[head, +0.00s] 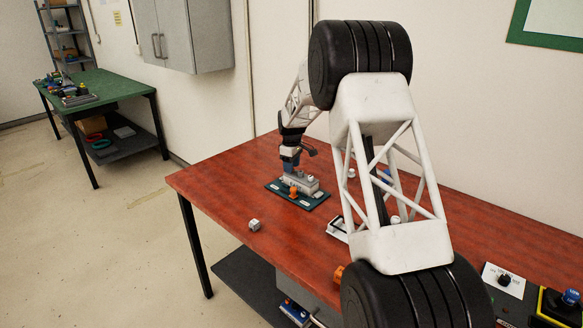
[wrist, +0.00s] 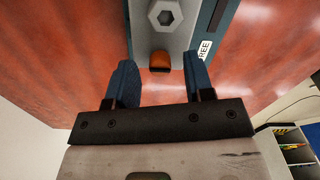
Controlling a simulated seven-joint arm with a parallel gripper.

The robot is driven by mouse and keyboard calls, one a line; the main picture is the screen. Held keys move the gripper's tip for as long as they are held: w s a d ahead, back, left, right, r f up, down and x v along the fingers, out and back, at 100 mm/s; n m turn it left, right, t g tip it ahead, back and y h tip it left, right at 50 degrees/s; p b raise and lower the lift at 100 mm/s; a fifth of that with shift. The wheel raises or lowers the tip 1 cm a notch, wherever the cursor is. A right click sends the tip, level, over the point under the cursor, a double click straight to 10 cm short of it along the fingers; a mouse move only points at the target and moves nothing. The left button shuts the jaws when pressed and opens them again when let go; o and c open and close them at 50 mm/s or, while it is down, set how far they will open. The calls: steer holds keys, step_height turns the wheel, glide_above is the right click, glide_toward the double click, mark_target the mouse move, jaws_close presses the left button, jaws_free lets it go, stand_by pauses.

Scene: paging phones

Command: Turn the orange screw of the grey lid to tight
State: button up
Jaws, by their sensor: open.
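The grey lid (head: 304,183) sits on a dark teal base plate (head: 318,198) at the left part of the red table. An orange screw (head: 293,191) shows at its near side. In the wrist view the orange screw (wrist: 159,62) is at the end of the grey lid (wrist: 181,38), which carries a hex-socket bolt (wrist: 165,14). My gripper (head: 290,168) is low over the lid. Its two blue fingers (wrist: 160,72) are open, apart on either side of the orange screw, and I see no contact. The teal plate beside the lid has a label reading "FREE" (wrist: 204,51).
A small white block (head: 254,224) lies near the table's left edge. A white tray-like thing (head: 337,229) and a white panel with a black knob (head: 504,281) lie farther right. My arm hides much of the middle. The red table (head: 222,185) is clear left of the plate.

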steer(key=shift+f, duration=0.45)
jaws_close()
